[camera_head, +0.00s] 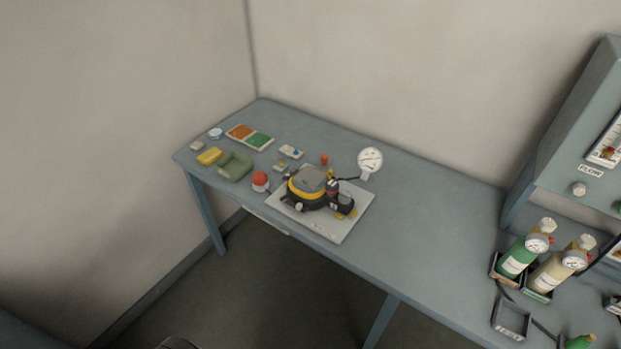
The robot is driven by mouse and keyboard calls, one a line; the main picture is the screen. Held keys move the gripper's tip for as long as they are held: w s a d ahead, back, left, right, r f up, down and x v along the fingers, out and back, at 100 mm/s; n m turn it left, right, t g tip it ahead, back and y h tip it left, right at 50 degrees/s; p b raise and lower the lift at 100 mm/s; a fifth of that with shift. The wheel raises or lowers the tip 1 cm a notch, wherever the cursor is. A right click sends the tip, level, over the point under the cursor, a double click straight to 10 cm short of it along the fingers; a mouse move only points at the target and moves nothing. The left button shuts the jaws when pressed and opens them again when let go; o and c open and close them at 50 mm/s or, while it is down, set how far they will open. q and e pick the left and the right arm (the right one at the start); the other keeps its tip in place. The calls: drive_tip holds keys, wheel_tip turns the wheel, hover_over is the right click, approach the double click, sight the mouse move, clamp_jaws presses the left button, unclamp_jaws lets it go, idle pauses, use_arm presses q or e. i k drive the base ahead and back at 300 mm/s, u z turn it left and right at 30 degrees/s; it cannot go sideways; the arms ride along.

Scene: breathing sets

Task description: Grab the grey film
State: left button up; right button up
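A grey flat piece, which looks like the grey film (311,178), lies on top of a round black and yellow device (297,194). The device stands on a light grey board (327,228) in the middle of the table. The piece is small in the view, and I cannot tell how it is attached. Neither of my grippers shows in the head view.
The blue-grey table (420,220) runs along the wall. Left of the device are a red-topped jar (260,182), a green pouch (235,167) and an orange-green card (250,137). A round white gauge (370,160) stands behind. Green (517,259) and tan (551,273) bottles stand right.

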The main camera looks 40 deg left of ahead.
sight(310, 177)
drive_tip(key=u, duration=0.35)
drive_tip(key=k, duration=0.4)
drive_tip(key=u, duration=1.6)
drive_tip(key=i, duration=0.8)
drive_tip(key=z, duration=0.3)
